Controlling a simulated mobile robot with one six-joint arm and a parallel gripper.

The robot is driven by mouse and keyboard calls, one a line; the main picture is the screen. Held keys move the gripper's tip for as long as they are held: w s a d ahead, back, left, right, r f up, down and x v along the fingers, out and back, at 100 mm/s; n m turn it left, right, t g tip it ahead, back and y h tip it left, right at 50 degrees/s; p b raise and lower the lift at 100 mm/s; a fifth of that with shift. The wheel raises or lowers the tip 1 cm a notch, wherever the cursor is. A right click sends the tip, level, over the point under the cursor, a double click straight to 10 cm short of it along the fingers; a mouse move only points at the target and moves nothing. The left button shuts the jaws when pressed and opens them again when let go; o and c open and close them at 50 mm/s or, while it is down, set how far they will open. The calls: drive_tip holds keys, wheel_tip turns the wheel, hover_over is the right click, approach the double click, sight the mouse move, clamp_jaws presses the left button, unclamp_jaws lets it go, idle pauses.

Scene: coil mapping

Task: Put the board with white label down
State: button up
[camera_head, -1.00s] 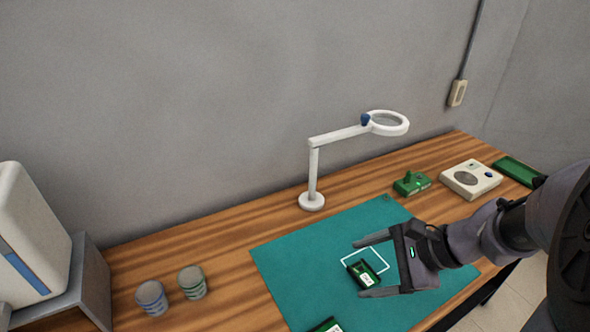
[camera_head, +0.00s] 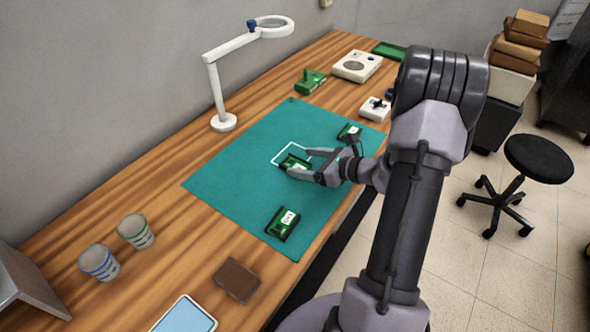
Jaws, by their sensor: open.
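A green board with a white label (camera_head: 292,161) lies on the teal mat (camera_head: 225,180), partly inside a white outlined square (camera_head: 283,151). My gripper (camera_head: 300,162) is open, with its two fingers around this board; I cannot tell whether they touch it. The fingers cover part of the board. A second green board with a white label (camera_head: 283,222) lies nearer on the mat. A third (camera_head: 349,132) lies at the mat's right side, beyond my gripper.
A white magnifier lamp (camera_head: 222,122) stands behind the mat. Two cups (camera_head: 136,231) and a brown block (camera_head: 236,280) are at the near left. A green device (camera_head: 311,82) and a white device (camera_head: 357,66) stand at the back. The mat's left part is clear.

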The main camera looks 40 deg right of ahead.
sight(292, 162)
drive_tip(key=b+x, duration=0.1)
drive_tip(key=x, duration=0.3)
drive_tip(key=shift+a+f, duration=0.1)
drive_tip(key=shift+f, duration=0.2)
drive_tip(key=shift+r, duration=0.1)
drive_tip(key=c, duration=1.6)
